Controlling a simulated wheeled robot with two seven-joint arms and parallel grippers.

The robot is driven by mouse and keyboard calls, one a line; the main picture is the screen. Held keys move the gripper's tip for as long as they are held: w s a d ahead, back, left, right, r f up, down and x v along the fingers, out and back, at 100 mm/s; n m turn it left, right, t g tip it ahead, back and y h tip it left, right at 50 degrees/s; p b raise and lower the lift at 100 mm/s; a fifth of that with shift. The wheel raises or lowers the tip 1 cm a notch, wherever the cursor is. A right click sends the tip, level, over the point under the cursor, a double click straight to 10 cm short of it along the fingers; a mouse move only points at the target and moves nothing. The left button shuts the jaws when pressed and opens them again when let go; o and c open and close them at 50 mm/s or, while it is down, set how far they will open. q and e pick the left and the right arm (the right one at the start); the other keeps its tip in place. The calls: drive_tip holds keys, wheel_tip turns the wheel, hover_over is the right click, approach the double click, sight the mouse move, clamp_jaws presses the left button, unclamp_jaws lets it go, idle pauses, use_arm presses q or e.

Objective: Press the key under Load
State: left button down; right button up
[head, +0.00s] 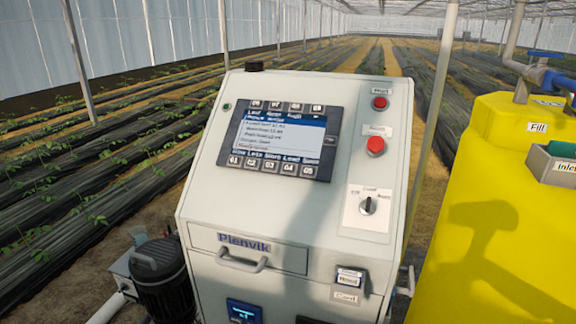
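The white control cabinet (300,130) stands upright in the middle of the head view. Its sloped face carries a dark panel (333,118) with a lit screen (283,134) showing a list of small text lines. Along the screen's lower edge runs a row of small labels, one of which appears to read Load (291,159). Directly below that label is a grey key (289,168), apparently marked G4, between the G3 key (271,165) and the G5 key (308,171). Nothing covers these keys. Neither gripper is in view.
Right of the panel are two red buttons (376,145) and a rotary switch (367,206). Below are a drawer handle (241,265) and a card slot (347,282). A yellow tank (490,230) stands close at right, a dark motor (162,280) at lower left.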

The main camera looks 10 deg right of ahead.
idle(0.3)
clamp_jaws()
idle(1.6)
